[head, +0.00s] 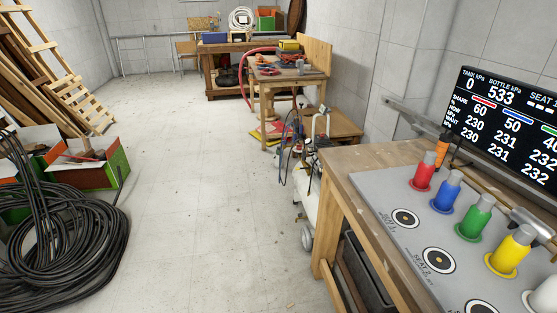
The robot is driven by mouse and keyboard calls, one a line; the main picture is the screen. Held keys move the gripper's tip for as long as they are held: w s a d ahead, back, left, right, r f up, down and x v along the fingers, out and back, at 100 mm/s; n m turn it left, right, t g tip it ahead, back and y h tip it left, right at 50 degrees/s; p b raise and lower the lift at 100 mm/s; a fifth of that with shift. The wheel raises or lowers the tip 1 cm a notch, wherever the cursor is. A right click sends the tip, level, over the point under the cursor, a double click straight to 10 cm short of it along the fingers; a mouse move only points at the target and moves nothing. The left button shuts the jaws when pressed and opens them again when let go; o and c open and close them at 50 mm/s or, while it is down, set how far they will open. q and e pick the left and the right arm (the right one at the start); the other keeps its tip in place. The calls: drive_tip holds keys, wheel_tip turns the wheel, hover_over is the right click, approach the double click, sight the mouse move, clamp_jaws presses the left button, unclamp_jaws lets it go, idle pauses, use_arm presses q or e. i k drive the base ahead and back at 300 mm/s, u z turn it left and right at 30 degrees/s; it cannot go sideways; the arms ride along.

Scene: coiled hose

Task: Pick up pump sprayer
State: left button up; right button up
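I cannot clearly make out a pump sprayer. A white wheeled tank (307,196) with a pale upright handle and dark hoses stands on the floor, partly hidden behind the near right workbench (345,172). A small orange and black upright object (441,151) stands at that bench's back edge, below the screen; it is too small to identify. Neither of my grippers is in the head view.
Red, blue, green and yellow bottle-like pieces (424,171) stand on a grey panel (385,195). A black hose coil (70,245), crates (95,172) and pallets (75,98) fill the left. Cluttered tables stand farther back. The middle floor (190,180) is clear.

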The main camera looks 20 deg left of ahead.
sight(276, 155)
drive_tip(key=u, duration=0.2)
drive_tip(key=k, duration=0.45)
drive_tip(key=u, duration=1.3)
drive_tip(key=i, duration=4.25)
drive_tip(key=z, duration=1.5)
drive_tip(key=i, duration=1.05)
drive_tip(key=z, duration=1.15)
